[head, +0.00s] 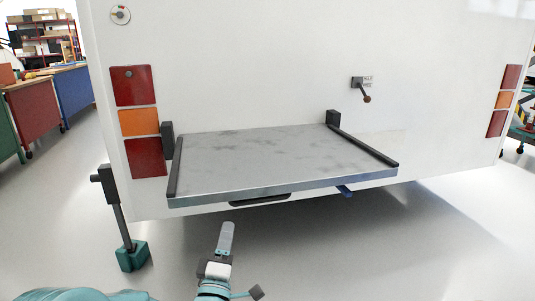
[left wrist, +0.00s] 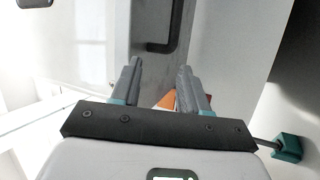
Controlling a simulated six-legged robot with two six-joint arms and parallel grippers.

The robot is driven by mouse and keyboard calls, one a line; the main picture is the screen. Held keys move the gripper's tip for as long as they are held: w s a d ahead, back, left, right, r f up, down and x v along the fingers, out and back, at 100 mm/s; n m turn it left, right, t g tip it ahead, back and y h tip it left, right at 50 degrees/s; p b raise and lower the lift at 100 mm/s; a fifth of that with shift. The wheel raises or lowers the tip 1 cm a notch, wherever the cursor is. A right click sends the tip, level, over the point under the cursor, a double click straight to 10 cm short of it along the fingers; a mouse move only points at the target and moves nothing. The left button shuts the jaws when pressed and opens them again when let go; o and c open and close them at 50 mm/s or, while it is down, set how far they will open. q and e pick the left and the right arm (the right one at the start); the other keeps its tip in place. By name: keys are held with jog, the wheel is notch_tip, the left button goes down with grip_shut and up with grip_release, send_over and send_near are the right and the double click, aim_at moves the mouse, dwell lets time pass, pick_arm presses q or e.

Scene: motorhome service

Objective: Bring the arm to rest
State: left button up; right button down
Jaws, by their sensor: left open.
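My left gripper (head: 226,238) is low in the middle of the head view, in front of and below the fold-out grey shelf (head: 270,160) on the white motorhome wall. In the left wrist view the two grey fingers of the gripper (left wrist: 160,72) stand apart, open, with nothing held between them. A black handle (left wrist: 160,46) shows beyond the fingertips there; it also shows under the shelf's front edge in the head view (head: 260,200). My right gripper is not in view.
A support leg with a teal foot (head: 132,256) stands left of my gripper; the foot also shows in the left wrist view (left wrist: 288,147). A small lever (head: 362,87) sticks out of the wall (head: 240,60). The floor (head: 430,250) to the right is clear. Workbenches (head: 40,105) stand far left.

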pick_arm(q)
jog(key=s+a+r+g+y+p, duration=0.1)
jog(key=a+r+g+p, duration=0.25)
jog(key=p, duration=0.75)
jog(key=s+a+f+m+g+p, duration=0.2)
jog(key=s+f+g+p, duration=0.2)
jog(key=s+g+p, duration=0.45)
jog(key=s+d+f+m+g+h+p, duration=0.1)
jog(key=s+f+m+g+p, duration=0.1)
jog(key=s, duration=0.6)
jog(key=s+d+f+m+g+h+p, duration=0.1)
jog(key=s+d+f+m+g+p, duration=0.1)
jog(key=s, duration=0.6)
jog(key=s+d+f+m+g+h+p, duration=0.1)
jog(key=s+f+m+g+p, duration=0.2)
jog(key=s+m+g, duration=0.2)
jog(key=s+m, duration=0.1)
jog(key=s, duration=0.1)
jog(key=shift+s+d+m+g+p, duration=0.2)
jog(key=shift+s+m+g+p, duration=0.15)
jog(key=shift+s+m+g, duration=0.05)
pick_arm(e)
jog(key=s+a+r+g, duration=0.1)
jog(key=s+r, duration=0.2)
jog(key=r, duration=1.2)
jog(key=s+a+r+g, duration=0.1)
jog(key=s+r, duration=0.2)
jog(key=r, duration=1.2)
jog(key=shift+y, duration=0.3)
